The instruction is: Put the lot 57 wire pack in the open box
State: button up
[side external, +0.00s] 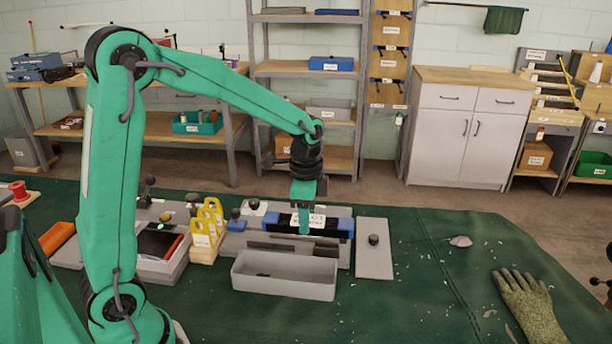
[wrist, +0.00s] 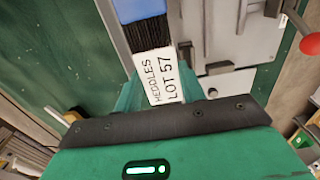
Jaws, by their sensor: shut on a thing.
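The lot 57 wire pack (side external: 335,225) is a black bundle with blue ends and a white label. In the wrist view its label (wrist: 160,78) reads "HEDDLES LOT 57", with black wires (wrist: 149,34) and a blue end (wrist: 138,10) beyond it. My gripper (side external: 304,222) points down and is shut on the middle of the pack, behind the open box.
A flat grey lid (side external: 374,260) with a black knob lies right of the box. Yellow-handled pieces in a wooden rack (side external: 207,235) stand left of it. A glove (side external: 530,308) and a small grey lump (side external: 460,241) lie on the green mat, whose right part is mostly clear.

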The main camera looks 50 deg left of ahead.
aim_at(281, 227)
jog(key=s, duration=0.6)
jog(key=shift+s+a+f, duration=0.1)
jog(key=shift+s+a, duration=0.05)
jog(key=shift+a, duration=0.1)
jog(key=shift+f, duration=0.2)
jog(key=shift+f, duration=2.65)
jog(key=shift+f, duration=1.4)
dwell(0.6)
jog(key=o, duration=1.7)
jog(key=shift+r, duration=0.1)
